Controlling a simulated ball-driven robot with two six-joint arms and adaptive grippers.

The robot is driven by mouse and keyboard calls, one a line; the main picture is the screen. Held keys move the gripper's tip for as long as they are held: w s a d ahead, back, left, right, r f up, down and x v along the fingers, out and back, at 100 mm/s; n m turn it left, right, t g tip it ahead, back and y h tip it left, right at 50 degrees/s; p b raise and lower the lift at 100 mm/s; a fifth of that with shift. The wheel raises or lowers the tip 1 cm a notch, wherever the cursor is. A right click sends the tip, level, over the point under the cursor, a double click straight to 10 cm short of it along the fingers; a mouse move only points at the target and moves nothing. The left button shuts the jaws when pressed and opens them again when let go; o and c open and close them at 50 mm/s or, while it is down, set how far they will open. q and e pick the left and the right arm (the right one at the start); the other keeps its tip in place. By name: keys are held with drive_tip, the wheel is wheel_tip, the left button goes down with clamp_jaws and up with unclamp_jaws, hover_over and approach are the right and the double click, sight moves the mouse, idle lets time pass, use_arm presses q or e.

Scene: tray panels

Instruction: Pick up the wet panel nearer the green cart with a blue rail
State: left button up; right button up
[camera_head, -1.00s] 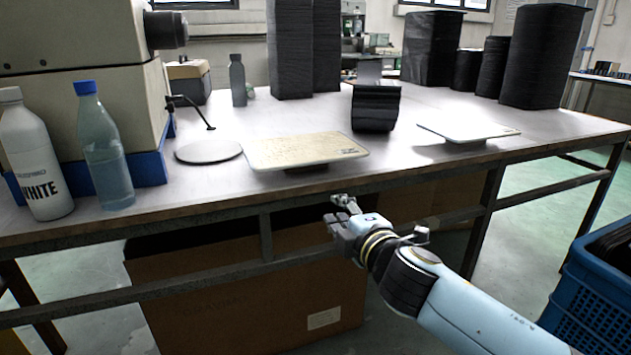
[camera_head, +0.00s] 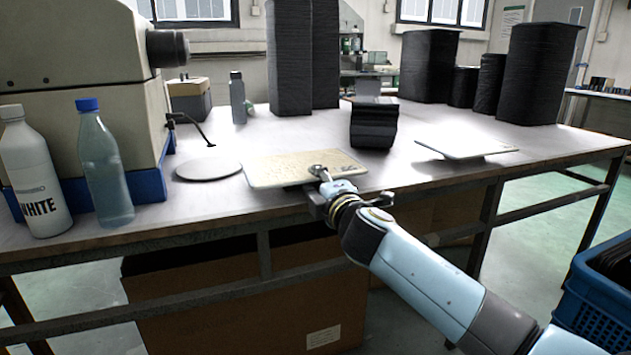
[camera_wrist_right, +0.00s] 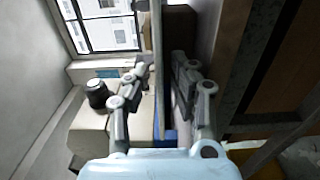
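A cream panel (camera_head: 268,172) with a speckled surface lies on a low support near the table's front edge in the head view. A second, whiter panel (camera_head: 465,147) rests farther right. My right gripper (camera_head: 318,182) is at the front edge of the cream panel, one finger above it and the other lower. In the right wrist view, the panel (camera_wrist_right: 158,45) shows edge-on as a thin strip between the spread fingers of the right gripper (camera_wrist_right: 160,80), with gaps on both sides. My left gripper is out of view. I cannot make out a green cart with a blue rail.
A grey disc (camera_head: 209,169), a white bottle (camera_head: 35,180) and a clear blue-capped bottle (camera_head: 104,165) stand left on the table (camera_head: 185,205). A black block (camera_head: 373,125) sits behind the panels. A blue crate (camera_head: 590,305) is at lower right.

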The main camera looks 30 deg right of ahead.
drive_tip(key=shift+w, duration=0.2)
drive_tip(key=shift+c, duration=0.4)
clamp_jaws()
idle(0.3)
